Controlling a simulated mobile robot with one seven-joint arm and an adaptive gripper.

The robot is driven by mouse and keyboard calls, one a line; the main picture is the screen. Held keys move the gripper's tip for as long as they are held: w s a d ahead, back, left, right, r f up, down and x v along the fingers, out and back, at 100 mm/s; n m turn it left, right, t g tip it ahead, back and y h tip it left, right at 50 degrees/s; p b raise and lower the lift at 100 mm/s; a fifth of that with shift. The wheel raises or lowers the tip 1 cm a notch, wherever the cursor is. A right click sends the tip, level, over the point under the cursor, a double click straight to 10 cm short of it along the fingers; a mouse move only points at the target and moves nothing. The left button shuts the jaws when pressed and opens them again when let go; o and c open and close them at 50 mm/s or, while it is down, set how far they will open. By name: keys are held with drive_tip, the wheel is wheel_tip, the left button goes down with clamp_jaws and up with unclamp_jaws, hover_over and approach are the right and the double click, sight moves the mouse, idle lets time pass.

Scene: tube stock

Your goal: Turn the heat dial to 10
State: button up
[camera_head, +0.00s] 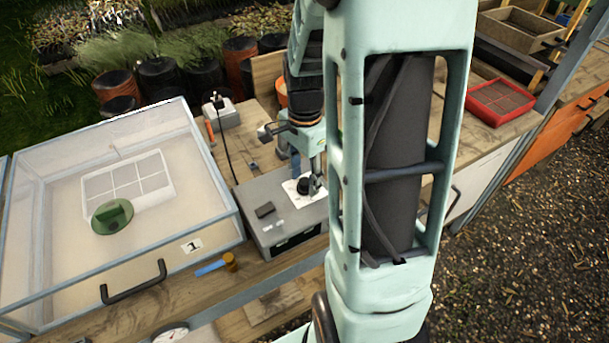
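The heat dial (303,186) is a small black knob on a white plate, on top of a grey control box (268,213). The scale marks on the plate are too small to read, so I cannot tell the dial's setting. My gripper (314,183) points down at the dial, with a finger beside its right side. I cannot tell whether it touches the knob. The other finger is not clearly visible, and the gap between the fingers cannot be judged. My pale green arm covers the area just right of the box.
A clear-lidded case (118,210) marked 1 stands left of the box, holding a white tray and a green disc. A blue-handled tool (212,267) lies on the bench in front. A white socket block (221,113) with a black cable stands behind. A red tray (500,101) sits far right.

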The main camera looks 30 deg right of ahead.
clamp_jaws()
drive_tip(key=shift+n, duration=0.3)
drive_tip(key=n, duration=0.4)
drive_tip(key=shift+n+b, duration=0.3)
drive_tip(key=shift+b, duration=0.05)
drive_tip(key=n, duration=0.5)
drive_tip(key=shift+b, duration=0.3)
drive_tip(key=n, duration=0.5)
drive_tip(key=shift+n, duration=0.4)
drive_tip(key=shift+n+b, duration=0.3)
drive_tip(key=shift+n, duration=2)
